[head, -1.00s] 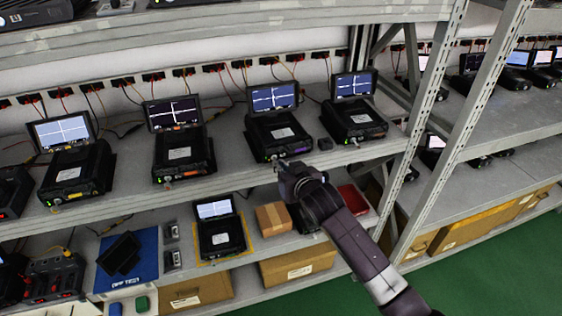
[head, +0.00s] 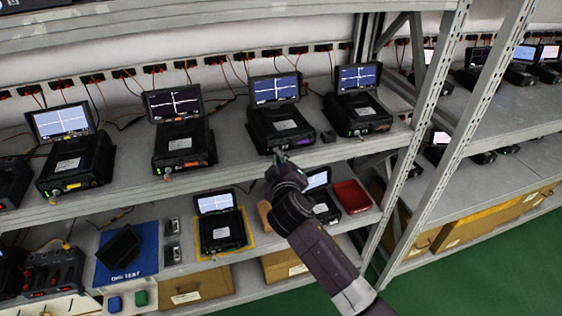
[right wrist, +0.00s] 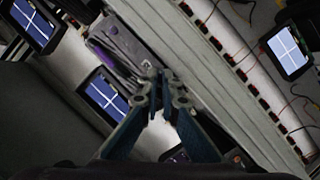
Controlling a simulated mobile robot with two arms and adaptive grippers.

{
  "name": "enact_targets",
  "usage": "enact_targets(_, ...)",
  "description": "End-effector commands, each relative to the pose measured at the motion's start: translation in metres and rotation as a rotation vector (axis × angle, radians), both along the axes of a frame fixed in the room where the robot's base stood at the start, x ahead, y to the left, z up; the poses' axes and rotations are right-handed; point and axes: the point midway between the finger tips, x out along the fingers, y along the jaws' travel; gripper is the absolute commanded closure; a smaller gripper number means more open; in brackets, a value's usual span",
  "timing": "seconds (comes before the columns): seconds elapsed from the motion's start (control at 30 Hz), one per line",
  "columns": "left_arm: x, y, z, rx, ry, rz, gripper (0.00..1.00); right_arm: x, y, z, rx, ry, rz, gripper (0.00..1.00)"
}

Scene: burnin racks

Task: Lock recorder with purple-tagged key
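My left gripper is not in view.
Other recorders stand to the left (head: 183,143) and right (head: 358,113). The lower shelf holds a blue mat (head: 140,262), a small recorder (head: 222,230), another partly behind my arm, and a red tray (head: 351,196). A rack post (head: 430,100) rises at right.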

Motion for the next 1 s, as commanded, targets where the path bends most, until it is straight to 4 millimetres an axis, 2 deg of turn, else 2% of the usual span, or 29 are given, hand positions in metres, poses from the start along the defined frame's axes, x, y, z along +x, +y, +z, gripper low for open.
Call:
enact_targets(0.63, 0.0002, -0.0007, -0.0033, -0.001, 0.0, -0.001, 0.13, -0.0001, 0.0008, 0.0002, -0.046, -0.018, 0.002, 1.0)
enact_targets(0.8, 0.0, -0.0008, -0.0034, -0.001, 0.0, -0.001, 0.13, -0.0001, 0.0006, 0.0001, -0.045, -0.018, 0.001, 0.79)
enact_targets(1.0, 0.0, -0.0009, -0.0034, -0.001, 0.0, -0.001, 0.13, -0.0001, 0.0004, -0.0001, -0.044, -0.018, 0.001, 0.79)
